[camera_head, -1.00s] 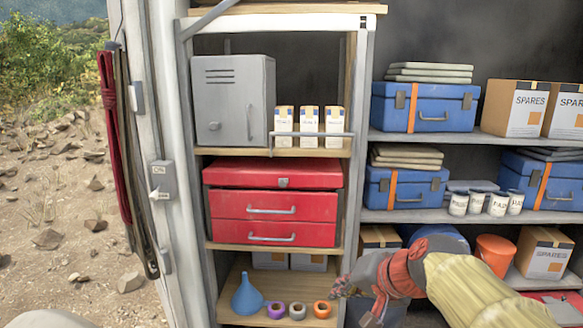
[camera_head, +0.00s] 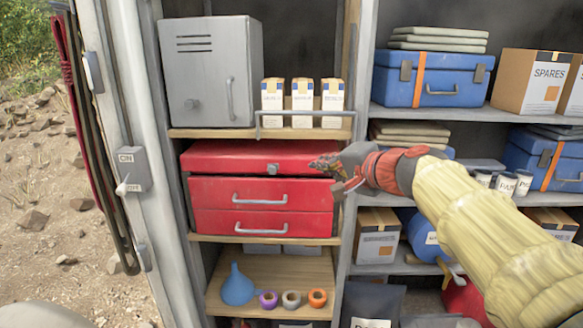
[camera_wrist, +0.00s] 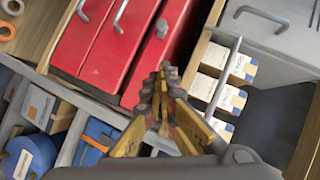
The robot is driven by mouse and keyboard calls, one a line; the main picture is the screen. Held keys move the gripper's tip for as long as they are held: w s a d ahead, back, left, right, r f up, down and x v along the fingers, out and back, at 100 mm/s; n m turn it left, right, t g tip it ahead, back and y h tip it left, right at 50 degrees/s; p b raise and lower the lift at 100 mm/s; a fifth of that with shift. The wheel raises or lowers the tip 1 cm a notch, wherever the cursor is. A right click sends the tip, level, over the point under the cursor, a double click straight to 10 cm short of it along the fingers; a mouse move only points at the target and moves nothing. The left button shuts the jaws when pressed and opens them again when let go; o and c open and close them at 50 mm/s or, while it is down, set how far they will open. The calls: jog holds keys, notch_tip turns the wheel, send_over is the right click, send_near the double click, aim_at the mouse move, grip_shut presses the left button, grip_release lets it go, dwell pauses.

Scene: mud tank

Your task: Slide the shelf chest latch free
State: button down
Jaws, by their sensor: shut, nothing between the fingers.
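The red chest (camera_head: 240,155) sits on the middle shelf, with two handled drawers below its lid. Its small grey latch (camera_head: 272,169) is at the front centre of the lid edge. It also shows in the wrist view (camera_wrist: 162,29). My gripper (camera_head: 318,166) is at the chest's right front corner, to the right of the latch and apart from it. In the wrist view my gripper's fingers (camera_wrist: 164,72) are shut with nothing between them, pointing toward the latch along the lid edge. Whether the fingertips touch the chest I cannot tell.
A metal rail (camera_head: 300,124) fronts several small boxes (camera_head: 302,98) on the shelf above, beside a grey locker (camera_head: 208,75). A shelf post (camera_head: 358,95) stands close to my arm. A funnel (camera_head: 238,287) and tape rolls (camera_head: 291,299) lie below.

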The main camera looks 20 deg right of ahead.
jog(key=p, duration=0.1)
send_near(273, 169)
jog(key=w+d, duration=0.4)
jog(key=d, duration=0.1)
jog(key=a, duration=0.1)
jog(key=w+a+f, duration=0.1)
jog(key=w, duration=0.1)
jog(key=shift+w+a+f+p, duration=0.2)
jog(key=shift+a+f+p, duration=0.05)
jog(key=shift+a+p, duration=0.15)
jog(key=shift+w+a+f, duration=0.25)
jog(key=shift+a, duration=0.1)
jog(key=shift+w+a, duration=0.25)
jog(key=shift+a, duration=0.5)
jog(key=shift+w+a, duration=0.2)
jog(key=shift+a, duration=0.55)
jog(key=shift+w+a, duration=0.25)
jog(key=shift+a, duration=0.5)
